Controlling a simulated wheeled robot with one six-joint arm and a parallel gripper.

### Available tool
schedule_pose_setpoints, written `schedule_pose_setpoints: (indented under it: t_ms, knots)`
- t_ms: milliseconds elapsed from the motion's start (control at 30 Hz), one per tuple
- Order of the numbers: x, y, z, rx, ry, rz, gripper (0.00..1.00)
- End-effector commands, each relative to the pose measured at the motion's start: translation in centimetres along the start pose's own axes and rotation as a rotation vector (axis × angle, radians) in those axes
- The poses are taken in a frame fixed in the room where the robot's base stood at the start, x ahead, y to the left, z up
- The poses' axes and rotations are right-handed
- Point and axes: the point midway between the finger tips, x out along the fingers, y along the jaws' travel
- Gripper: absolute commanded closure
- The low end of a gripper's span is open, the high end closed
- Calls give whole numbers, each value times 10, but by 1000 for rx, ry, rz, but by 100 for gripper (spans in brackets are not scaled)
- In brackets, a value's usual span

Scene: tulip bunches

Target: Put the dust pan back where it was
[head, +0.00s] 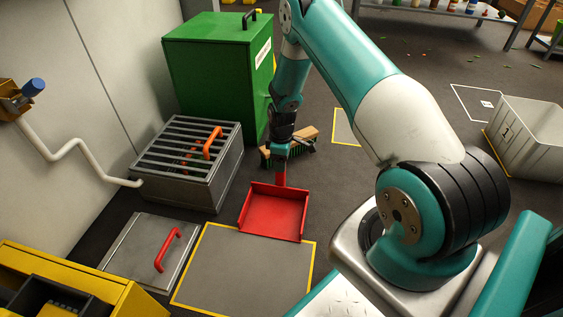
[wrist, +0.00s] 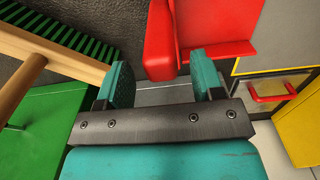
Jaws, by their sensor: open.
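The red dust pan (head: 272,212) lies on the floor at the back edge of a yellow-outlined grey floor patch (head: 243,268), its front part overlapping the line. Its handle points back toward my gripper (head: 282,153), which is above the handle end. In the wrist view the dust pan (wrist: 215,30) shows at the top. Its handle end appears between the two teal fingers of my gripper (wrist: 162,80). The fingers are spread apart, with no visible grip on the handle. Whether a finger touches it I cannot tell.
A wooden broom head with green bristles (wrist: 65,40) lies close beside my gripper. A grated metal box (head: 165,183) and a green cabinet (head: 220,75) stand left and behind. A metal lid with a red handle (head: 135,245) lies left of the patch. A grey bin (head: 530,140) stands right.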

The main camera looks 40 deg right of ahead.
Motion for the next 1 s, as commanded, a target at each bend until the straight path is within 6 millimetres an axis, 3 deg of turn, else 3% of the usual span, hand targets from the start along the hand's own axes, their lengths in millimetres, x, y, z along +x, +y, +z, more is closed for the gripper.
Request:
schedule_pose_setpoints:
  t_ms: [33,200,467,567,633,733,833,1000]
  knots:
    - [-22,0,0,0,1,1,39]
    - [-58,0,0,0,0,0,39]
    - [-88,-1,-1,0,1,-1,39]
    - [-107,-7,-11,4,15,-1,39]
    - [-135,-20,-27,10,40,-6,39]
    - [-193,-57,-54,26,89,-26,39]
    - [-258,-113,-73,43,138,-65,39]
    - [-349,-221,-70,55,197,-144,39]
